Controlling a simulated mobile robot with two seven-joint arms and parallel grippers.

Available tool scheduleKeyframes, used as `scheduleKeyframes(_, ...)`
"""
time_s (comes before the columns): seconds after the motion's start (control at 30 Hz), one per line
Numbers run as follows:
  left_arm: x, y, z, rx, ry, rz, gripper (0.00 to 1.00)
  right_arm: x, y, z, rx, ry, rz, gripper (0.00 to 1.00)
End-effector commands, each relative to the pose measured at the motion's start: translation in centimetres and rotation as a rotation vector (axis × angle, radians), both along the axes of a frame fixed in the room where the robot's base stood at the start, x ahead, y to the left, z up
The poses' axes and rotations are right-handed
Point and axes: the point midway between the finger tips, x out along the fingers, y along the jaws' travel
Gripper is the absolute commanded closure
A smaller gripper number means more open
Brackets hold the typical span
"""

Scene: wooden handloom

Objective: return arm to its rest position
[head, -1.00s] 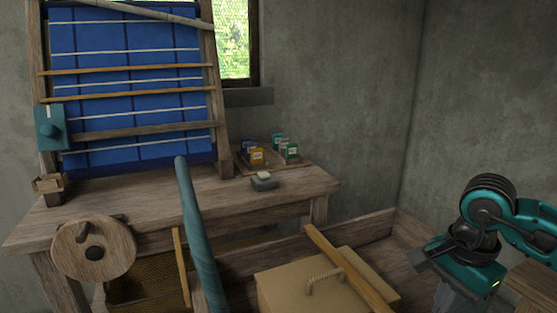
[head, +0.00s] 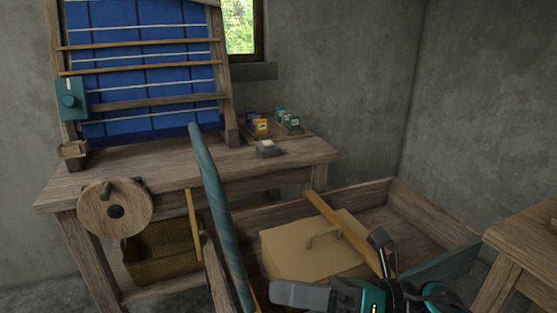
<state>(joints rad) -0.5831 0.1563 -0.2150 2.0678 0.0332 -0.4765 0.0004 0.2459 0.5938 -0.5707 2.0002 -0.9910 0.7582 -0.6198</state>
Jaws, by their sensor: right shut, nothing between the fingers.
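My right gripper (head: 285,292) is at the bottom of the head view, right of centre. Its grey fingers point left and are shut with nothing between them. Its teal and black body and wrist are to the right of the fingers. In the picture it overlaps the front of the tan box (head: 290,250), which has a rope handle and sits in a wooden crate (head: 405,224). I cannot tell how far above the box it is. My left gripper is not in view. The wooden handloom (head: 228,95) with blue cloth (head: 150,75) stands on the table at the left.
A teal pole (head: 215,195) leans just left of the box, near my right fingers. A wooden slat (head: 345,228) lies across the box. The workbench (head: 270,172) holds small coloured packets (head: 262,127). Another wooden table (head: 525,232) stands at the right.

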Motion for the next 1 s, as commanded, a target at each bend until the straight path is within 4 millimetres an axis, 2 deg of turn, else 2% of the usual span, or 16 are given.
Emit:
scheduleKeyframes(0.03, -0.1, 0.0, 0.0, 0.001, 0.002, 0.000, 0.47, 0.9, -0.3, 0.4, 0.144, 0.188, -0.086, 1.00)
scheduleKeyframes(0.07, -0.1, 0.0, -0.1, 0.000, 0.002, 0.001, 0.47, 1.6, -0.7, 0.5, 0.225, 0.299, -0.137, 1.00)
scheduleKeyframes(0.17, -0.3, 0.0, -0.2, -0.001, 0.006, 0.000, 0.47, 4.2, -3.2, -1.0, 0.487, 0.685, -0.310, 1.00)
scheduleKeyframes(0.27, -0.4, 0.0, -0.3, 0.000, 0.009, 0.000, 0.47, 5.7, -6.6, -5.3, 0.736, 1.086, -0.484, 1.00)
scheduleKeyframes(0.33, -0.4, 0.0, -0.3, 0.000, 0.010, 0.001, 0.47, 5.6, -8.8, -9.6, 0.898, 1.360, -0.603, 1.00)
scheduleKeyframes(0.43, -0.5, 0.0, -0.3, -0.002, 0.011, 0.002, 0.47, 3.7, -11.2, -15.7, 1.098, 1.701, -0.755, 1.00)
scheduleKeyframes(0.5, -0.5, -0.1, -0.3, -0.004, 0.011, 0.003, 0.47, 1.7, -12.2, -19.3, 1.212, 1.900, -0.844, 1.00)
scheduleKeyframes(0.6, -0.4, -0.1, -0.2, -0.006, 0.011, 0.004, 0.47, -2.0, -13.0, -23.9, 1.356, 2.151, -0.962, 1.00)
scheduleKeyframes(0.67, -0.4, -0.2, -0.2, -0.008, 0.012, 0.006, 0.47, -4.5, -13.2, -26.2, 1.438, 2.291, -1.030, 1.00)
scheduleKeyframes(0.7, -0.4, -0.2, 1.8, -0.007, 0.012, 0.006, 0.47, -4.3, -13.4, -24.2, 1.442, 2.283, -1.028, 1.00)
scheduleKeyframes(0.73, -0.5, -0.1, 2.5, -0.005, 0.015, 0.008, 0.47, -4.2, -13.5, -23.3, 1.437, 2.274, -1.030, 1.00)
scheduleKeyframes(0.9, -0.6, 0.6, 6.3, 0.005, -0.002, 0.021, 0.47, -4.6, -14.4, -20.2, 1.443, 2.248, -1.054, 1.00)
scheduleKeyframes(1.0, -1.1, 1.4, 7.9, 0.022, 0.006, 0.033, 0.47, -4.8, -14.9, -18.3, 1.447, 2.235, -1.066, 1.00)
